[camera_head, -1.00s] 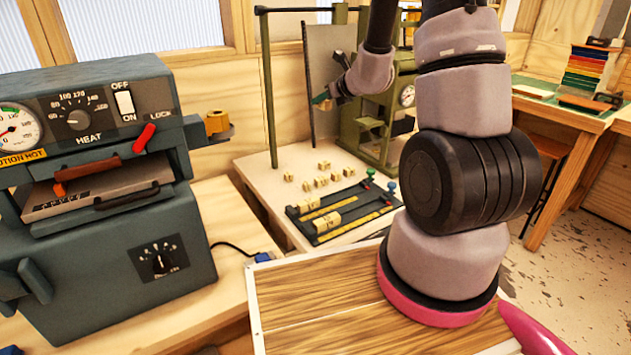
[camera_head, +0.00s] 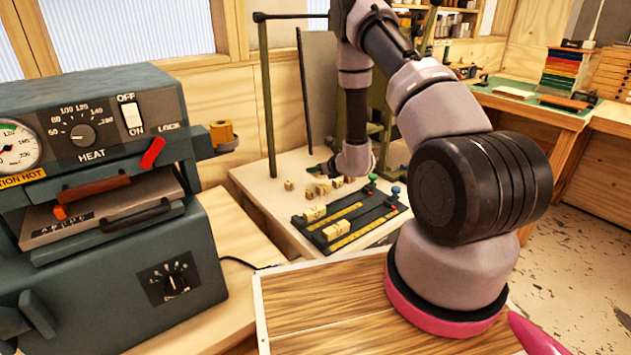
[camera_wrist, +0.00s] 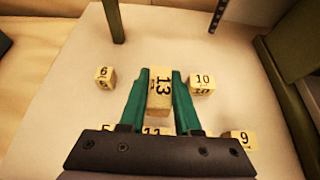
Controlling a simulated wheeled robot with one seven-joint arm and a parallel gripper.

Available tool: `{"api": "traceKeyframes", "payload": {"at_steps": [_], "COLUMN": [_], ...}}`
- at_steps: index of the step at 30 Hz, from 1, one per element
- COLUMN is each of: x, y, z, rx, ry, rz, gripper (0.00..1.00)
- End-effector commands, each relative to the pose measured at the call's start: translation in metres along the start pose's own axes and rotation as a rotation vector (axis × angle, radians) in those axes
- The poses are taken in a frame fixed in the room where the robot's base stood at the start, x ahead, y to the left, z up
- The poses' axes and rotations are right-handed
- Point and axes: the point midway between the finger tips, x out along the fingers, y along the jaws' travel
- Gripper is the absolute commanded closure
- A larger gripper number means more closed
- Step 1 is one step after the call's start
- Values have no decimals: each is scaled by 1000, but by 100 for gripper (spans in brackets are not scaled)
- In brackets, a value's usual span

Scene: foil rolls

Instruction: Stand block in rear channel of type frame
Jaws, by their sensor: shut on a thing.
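My gripper (camera_head: 318,170) is low over the bench among the loose blocks in the head view. In the wrist view its green fingers (camera_wrist: 159,100) are shut on the pale block 13 (camera_wrist: 159,92), one finger on each side. I cannot tell if this block touches the bench top. The dark type frame (camera_head: 372,222) lies to the right of and nearer than the loose blocks. Its rear channel (camera_head: 345,211) and front channel each show a yellow strip, with pale blocks (camera_head: 314,213) at the left end of each.
Block 6 (camera_wrist: 105,77) stands left of my fingers, block 10 (camera_wrist: 202,84) close right, block 9 (camera_wrist: 242,140) lower right. Two more are partly hidden by my gripper. A green post (camera_head: 267,110) rises at the bench's left. The heat press (camera_head: 110,190) stands left.

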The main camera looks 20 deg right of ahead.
Motion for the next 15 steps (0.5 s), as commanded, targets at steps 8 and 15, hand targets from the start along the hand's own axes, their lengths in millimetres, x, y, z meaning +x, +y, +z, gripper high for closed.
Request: {"api": "traceKeyframes", "payload": {"at_steps": [8, 15], "x": [15, 21], "y": [0, 0], "z": [-28, -38], "rx": [1, 0], "ry": [2, -2], "rz": [1, 0], "gripper": [100, 100]}}
